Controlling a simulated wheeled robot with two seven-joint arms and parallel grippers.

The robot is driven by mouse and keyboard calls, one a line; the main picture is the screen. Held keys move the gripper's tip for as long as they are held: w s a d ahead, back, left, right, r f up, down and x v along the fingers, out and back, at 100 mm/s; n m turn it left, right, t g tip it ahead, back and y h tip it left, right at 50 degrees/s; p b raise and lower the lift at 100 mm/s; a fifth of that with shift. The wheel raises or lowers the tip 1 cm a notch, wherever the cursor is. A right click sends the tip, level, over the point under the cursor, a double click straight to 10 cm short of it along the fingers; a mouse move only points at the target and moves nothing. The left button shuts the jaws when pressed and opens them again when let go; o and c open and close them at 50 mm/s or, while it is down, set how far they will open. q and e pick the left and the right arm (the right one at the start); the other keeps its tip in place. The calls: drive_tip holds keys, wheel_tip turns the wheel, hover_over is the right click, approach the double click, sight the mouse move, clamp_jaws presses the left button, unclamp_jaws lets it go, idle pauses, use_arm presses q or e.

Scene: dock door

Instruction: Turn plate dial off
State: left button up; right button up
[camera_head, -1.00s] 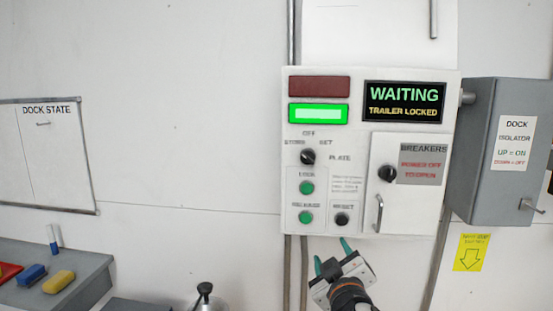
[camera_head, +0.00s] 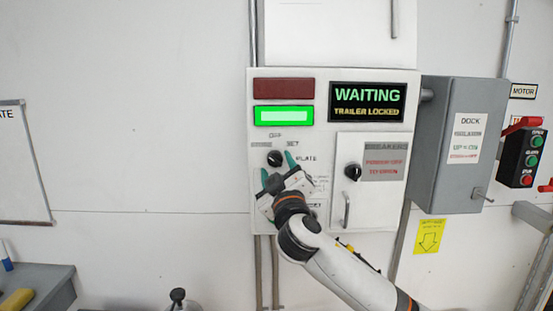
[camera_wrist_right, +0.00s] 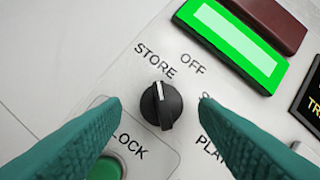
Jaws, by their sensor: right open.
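The plate dial (camera_head: 275,158) is a round black knob on the white control panel (camera_head: 322,90), below the green lit window. In the right wrist view the dial (camera_wrist_right: 161,108) has a white mark pointing toward the word STORE; OFF is printed to the right of that. My right gripper (camera_head: 277,168) is open, its two teal fingers just below and beside the dial in the head view. In the wrist view the fingers (camera_wrist_right: 161,102) stand on either side of the dial, with gaps on both sides. My left gripper is not in view.
The panel also carries a green LOCK button (camera_wrist_right: 107,168), a breaker door (camera_head: 372,210) with its own black knob and handle, and a screen (camera_head: 367,101) reading WAITING, TRAILER LOCKED. A grey isolator box (camera_head: 450,180) stands to the right. My right arm covers the panel's lower buttons.

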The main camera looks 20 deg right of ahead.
drive_tip(key=shift+w+d+r, duration=0.1)
drive_tip(key=shift+w+r, duration=0.05)
drive_tip(key=shift+w, duration=0.4)
drive_tip(key=c, duration=1)
drive_tip(key=shift+f+m+b, duration=0.2)
drive_tip(key=shift+m+b, duration=0.1)
drive_tip(key=shift+b, duration=0.25)
drive_tip(key=m+h+b, duration=0.1)
drive_tip(key=m+b, duration=0.2)
drive_tip(key=m+h+b, duration=0.2)
drive_tip(key=m+b, duration=0.1)
drive_tip(key=b, duration=0.1)
drive_tip(key=m+h+b, duration=0.1)
drive_tip(key=m+b, duration=0.2)
drive_tip(key=b, duration=0.1)
drive_tip(key=shift+a+f+h, duration=0.15)
drive_tip(key=shift+a+h, duration=0.15)
drive_tip(key=shift+a, duration=0.05)
drive_tip(key=shift+w+r+m+g+h+b, duration=0.1)
drive_tip(key=shift+m+g+h+b, duration=0.2)
drive_tip(key=shift+m, duration=0.4)
drive_tip(key=shift+s+r+m+g+h+b, duration=0.1)
drive_tip(key=shift+m+h+b, duration=0.2)
drive_tip(key=shift+m+b, duration=0.35)
drive_tip(key=shift+w+r+m+g+h+b, duration=0.1)
drive_tip(key=shift+m+g+h+b, duration=0.15)
drive_tip(key=shift+m, duration=0.5)
